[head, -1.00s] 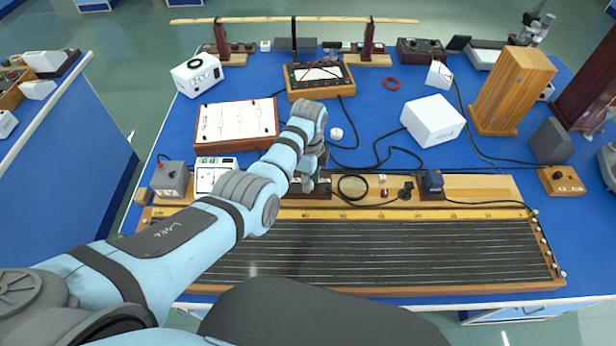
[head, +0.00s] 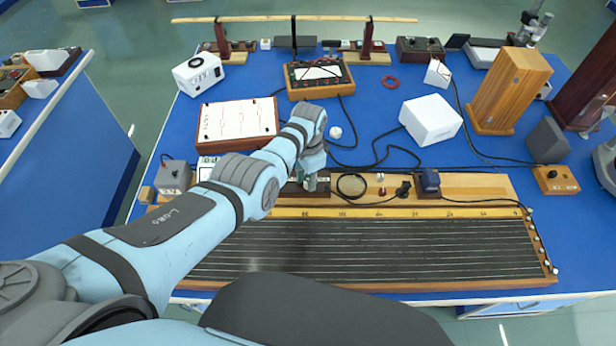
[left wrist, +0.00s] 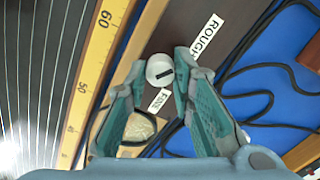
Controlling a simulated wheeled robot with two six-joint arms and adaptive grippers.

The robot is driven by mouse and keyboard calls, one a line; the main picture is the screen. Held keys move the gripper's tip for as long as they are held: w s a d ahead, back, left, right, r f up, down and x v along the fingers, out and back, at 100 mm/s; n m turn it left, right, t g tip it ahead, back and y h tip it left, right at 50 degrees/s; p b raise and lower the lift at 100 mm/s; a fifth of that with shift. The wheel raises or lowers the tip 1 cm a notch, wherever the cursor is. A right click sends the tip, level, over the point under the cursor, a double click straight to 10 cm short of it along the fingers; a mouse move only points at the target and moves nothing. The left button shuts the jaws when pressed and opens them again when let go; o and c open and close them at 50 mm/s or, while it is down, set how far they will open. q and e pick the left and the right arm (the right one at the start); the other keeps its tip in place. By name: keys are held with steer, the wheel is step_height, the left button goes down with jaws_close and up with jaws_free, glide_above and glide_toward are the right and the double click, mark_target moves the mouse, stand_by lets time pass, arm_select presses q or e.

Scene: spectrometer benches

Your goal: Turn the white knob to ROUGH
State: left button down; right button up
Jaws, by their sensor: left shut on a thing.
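The white knob (left wrist: 160,70) sits on a dark brown box in the left wrist view. A black line runs across its top at a slant. A ROUGH label (left wrist: 207,35) lies up and to the right of it, and a FINE label (left wrist: 158,100) just below it. My left gripper (left wrist: 162,68) has its green-lined fingertips on either side of the knob and is shut on it. In the head view my left gripper (head: 308,180) is over the dark box (head: 323,184), and the knob is hidden there. My right gripper is not in view.
The long wire board (head: 380,245) lies in front, with a yellow scale along it. Black cables (head: 375,160) run across the blue bench behind the box. A white box (head: 431,120) stands at right, a framed panel (head: 237,120) at left.

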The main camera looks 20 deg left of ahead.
arm_select(q)
steer(key=shift+r+n, duration=0.1)
steer(key=shift+n, duration=0.5)
steer(key=shift+w, duration=0.1)
steer(key=c, duration=1.4)
jaws_free()
steer(key=shift+o, duration=0.2)
steer(key=shift+r, duration=0.2)
step_height(320, 180, up, 12)
steer(key=shift+f, duration=0.25)
